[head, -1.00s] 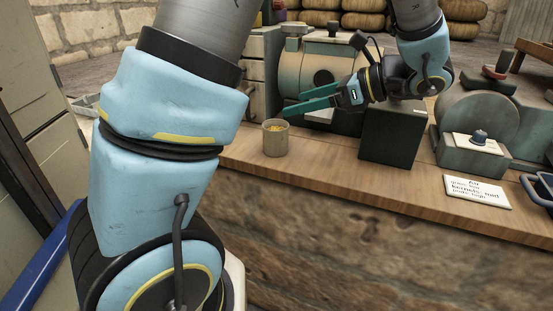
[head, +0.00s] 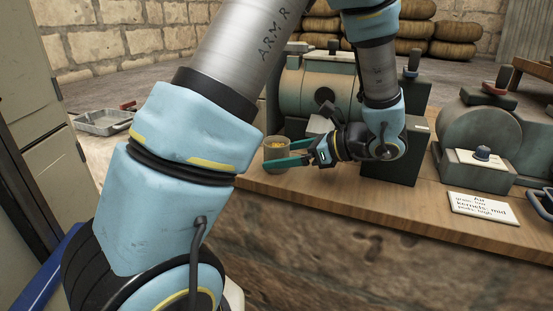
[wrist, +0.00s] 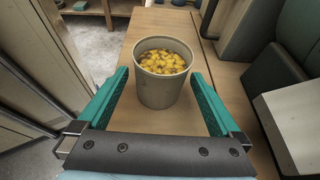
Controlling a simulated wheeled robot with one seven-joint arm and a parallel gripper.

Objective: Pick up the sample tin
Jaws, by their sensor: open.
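The sample tin (wrist: 163,86) is a pale grey, open-topped can with yellow kernels inside. In the wrist view it stands upright on the wooden bench, between the far ends of my two green fingers, with gaps on both sides. In the head view the tin (head: 276,150) is near the bench's left end, partly covered by a finger. My gripper (head: 288,154) is open and low at the tin's height, reaching in from the right. Its fingers also show in the wrist view (wrist: 161,88). I see no clear contact with the tin.
A green-grey machine (head: 318,92) stands behind the tin, with a dark box (head: 405,155) to its right. A label card (head: 483,207) lies near the front edge of the bench (head: 330,193). A metal tray (head: 103,121) sits at far left. Bench beyond the tin is bare.

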